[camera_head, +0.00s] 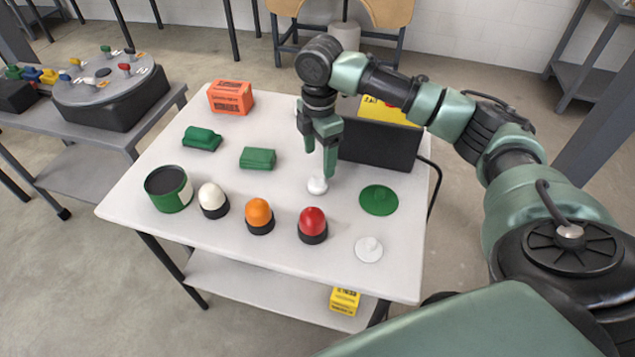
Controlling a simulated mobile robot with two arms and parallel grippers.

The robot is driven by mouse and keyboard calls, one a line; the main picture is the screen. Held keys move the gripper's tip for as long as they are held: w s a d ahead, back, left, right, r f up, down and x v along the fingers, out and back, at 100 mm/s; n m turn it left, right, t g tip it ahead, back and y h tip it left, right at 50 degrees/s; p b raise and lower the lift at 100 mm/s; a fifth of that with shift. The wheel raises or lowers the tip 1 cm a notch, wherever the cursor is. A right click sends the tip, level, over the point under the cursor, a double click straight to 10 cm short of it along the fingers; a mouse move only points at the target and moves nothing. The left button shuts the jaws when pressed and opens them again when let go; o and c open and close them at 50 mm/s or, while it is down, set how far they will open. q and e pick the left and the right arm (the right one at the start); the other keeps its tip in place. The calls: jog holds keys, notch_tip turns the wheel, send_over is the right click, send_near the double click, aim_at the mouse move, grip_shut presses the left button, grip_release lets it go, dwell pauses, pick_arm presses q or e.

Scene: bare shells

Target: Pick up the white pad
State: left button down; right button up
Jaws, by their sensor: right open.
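The white pad (368,250) is a flat white disc with a small raised knob, lying near the front right corner of the white table (270,250). My right gripper (320,160) points down over the middle of the table, behind and left of the pad and apart from it. Its fingers are open, with nothing seen held between them. A small white rounded piece (317,186) stands on the table just below the fingertips; I cannot tell whether they touch it. My left gripper is out of view.
A green disc (379,200) lies behind the pad. Red (312,224), orange (260,215) and white (213,200) domes on black bases line the front, beside a green tin (168,189). Green blocks (258,158) lie further left.

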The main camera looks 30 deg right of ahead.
aim_at(318, 174)
jog(key=shift+w+d+f, duration=0.15)
jog(key=shift+f, duration=0.5)
jog(key=f, duration=0.4)
jog(key=f+p, duration=0.1)
jog(key=f, duration=0.1)
jog(key=shift+a+f, duration=0.2)
jog(key=shift+a, duration=0.05)
grip_shut()
jog(key=shift+r, duration=0.15)
notch_tip(318, 174, up, 20)
jog(key=c, duration=1.1)
grip_release()
jog(key=shift+c, duration=1)
